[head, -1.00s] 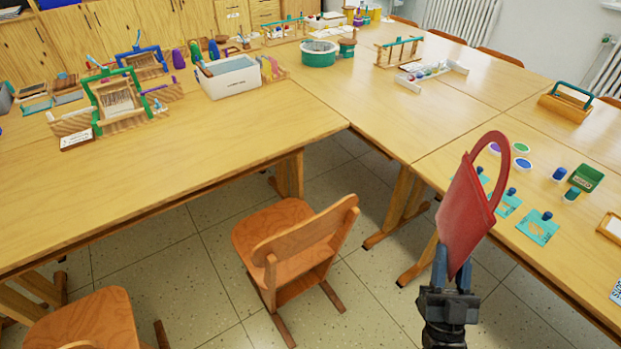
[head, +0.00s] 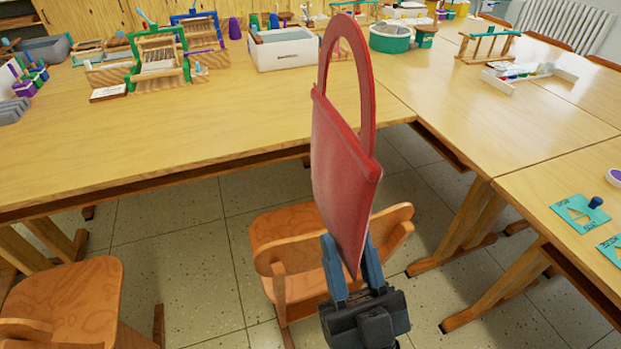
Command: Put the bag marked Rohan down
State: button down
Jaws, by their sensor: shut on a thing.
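A red bag (head: 341,170) with a looped handle stands upright in my gripper (head: 352,264) in the head view. The gripper's two fingers are shut on the bag's lower end, with the handle pointing up. The bag is held in the air in front of a wooden chair and the near edge of the long table (head: 200,140). No name marking can be read on the side of the bag that shows.
Small looms (head: 160,62), a white bin (head: 283,50) and a green round tub (head: 390,37) stand toward the table's back. Its front strip is bare. Wooden chairs (head: 72,300) stand before it. A second table (head: 560,190) with teal cards is at right.

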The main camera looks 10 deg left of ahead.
jog(key=shift+s+a, duration=0.15)
jog(key=shift+a, duration=0.6)
jog(key=w+d+f+b, duration=0.2)
jog(key=w+f, duration=0.8)
jog(key=w, duration=0.1)
jog(key=shift+w+f, duration=0.15)
jog(key=shift+f, duration=0.2)
jog(key=shift+f+b, duration=0.2)
jog(key=shift+b, duration=0.1)
jog(key=c, duration=0.8)
grip_release()
jog(key=shift+r, duration=0.1)
jog(key=shift+o, duration=0.2)
